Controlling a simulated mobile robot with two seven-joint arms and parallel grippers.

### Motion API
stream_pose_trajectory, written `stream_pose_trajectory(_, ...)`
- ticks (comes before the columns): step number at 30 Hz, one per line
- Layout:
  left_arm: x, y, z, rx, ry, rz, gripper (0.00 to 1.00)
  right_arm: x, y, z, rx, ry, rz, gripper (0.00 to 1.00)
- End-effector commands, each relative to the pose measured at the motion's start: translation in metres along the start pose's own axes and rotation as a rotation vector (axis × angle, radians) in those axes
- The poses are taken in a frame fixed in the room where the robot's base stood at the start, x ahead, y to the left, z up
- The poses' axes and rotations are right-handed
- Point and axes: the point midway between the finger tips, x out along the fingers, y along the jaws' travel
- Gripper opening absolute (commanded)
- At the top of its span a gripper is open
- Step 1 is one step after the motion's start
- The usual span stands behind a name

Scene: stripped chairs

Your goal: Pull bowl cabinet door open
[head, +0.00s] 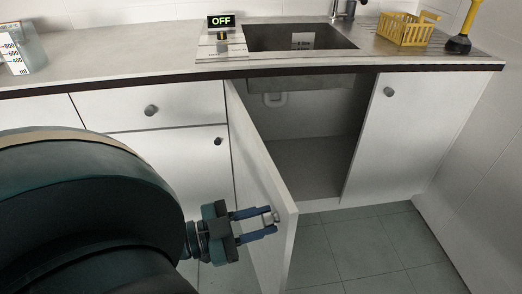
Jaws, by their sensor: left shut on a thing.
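A white cabinet door (258,180) under the sink stands swung outward, hinged at its left side. The inside of the cabinet (310,165) shows, with a bare floor and a light fitting on the back wall. My left gripper (270,220) is at the door's outer face near its free edge, its two blue fingers shut on the small round door knob (274,216). The knob is partly hidden between the fingertips. My right gripper is not in view. No bowl shows in the cabinet.
A sink (300,37) is set in the counter above, with a yellow basket (405,28) and a plunger (461,40) to its right. A drawer (150,107) and closed doors flank the opening. The tiled floor (365,245) at right is clear.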

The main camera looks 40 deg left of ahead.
Motion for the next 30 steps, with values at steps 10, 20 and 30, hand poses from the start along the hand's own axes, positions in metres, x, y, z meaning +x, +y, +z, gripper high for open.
stream_pose_trajectory(10, 0.000, 0.000, 0.000, 0.001, 0.000, 0.000, 0.50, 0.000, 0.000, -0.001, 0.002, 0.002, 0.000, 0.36)
stream_pose_trajectory(20, 0.000, 0.000, 0.000, 0.000, -0.001, 0.000, 0.50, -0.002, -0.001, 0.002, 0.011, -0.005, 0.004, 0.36)
stream_pose_trajectory(30, -0.049, 0.000, 0.001, -0.004, -0.009, -0.003, 0.50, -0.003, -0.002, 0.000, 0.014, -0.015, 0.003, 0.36)
